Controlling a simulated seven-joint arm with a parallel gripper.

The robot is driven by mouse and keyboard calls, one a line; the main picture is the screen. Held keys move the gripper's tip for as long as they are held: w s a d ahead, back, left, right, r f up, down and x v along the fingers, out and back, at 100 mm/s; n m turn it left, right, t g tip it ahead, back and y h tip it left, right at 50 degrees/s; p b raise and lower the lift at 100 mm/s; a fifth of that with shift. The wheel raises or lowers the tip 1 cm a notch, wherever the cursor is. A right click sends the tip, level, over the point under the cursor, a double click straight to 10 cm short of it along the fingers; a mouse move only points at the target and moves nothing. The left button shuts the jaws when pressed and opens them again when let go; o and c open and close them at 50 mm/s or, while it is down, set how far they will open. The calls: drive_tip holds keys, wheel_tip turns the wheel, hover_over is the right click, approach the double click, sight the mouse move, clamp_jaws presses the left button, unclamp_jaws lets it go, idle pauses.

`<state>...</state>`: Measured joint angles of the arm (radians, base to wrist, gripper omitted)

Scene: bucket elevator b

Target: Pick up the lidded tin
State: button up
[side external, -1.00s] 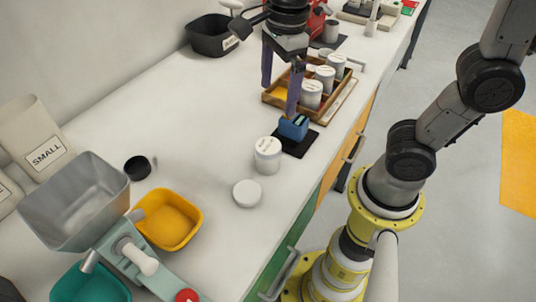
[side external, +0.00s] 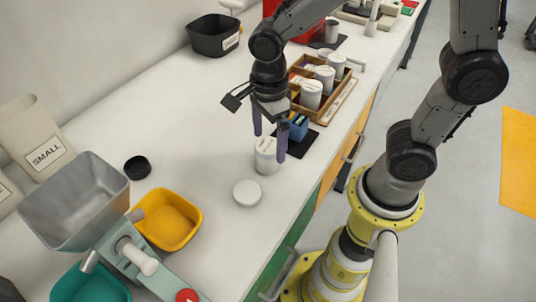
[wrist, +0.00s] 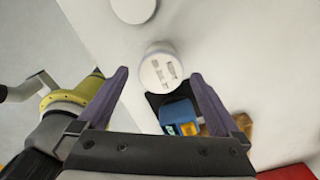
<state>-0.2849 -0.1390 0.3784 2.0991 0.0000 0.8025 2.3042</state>
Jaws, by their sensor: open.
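A white cylindrical tin (side external: 265,158) stands upright on the bench, and its pale round top with dark marks faces me in the wrist view (wrist: 161,66). My gripper (side external: 269,147) is open with its purple fingers pointing down at the tin. In the wrist view the tin's top lies between the two fingertips (wrist: 160,74). In the side view one finger overlaps the tin's right edge. I cannot tell whether the fingertips are above its top or beside it. Nothing is held.
A white disc (side external: 247,193) lies near the tin. A blue box (side external: 299,127) on a black mat (side external: 304,143) stands close behind it. A wooden tray (side external: 318,112) holds more white tins. A yellow bin (side external: 168,219) and metal hopper (side external: 75,200) stand left. The bench middle is clear.

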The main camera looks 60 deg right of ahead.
sight(268, 145)
drive_tip(key=shift+f, duration=1.95)
drive_tip(key=shift+w, duration=0.1)
drive_tip(key=c, duration=1.5)
drive_tip(key=shift+r, duration=0.1)
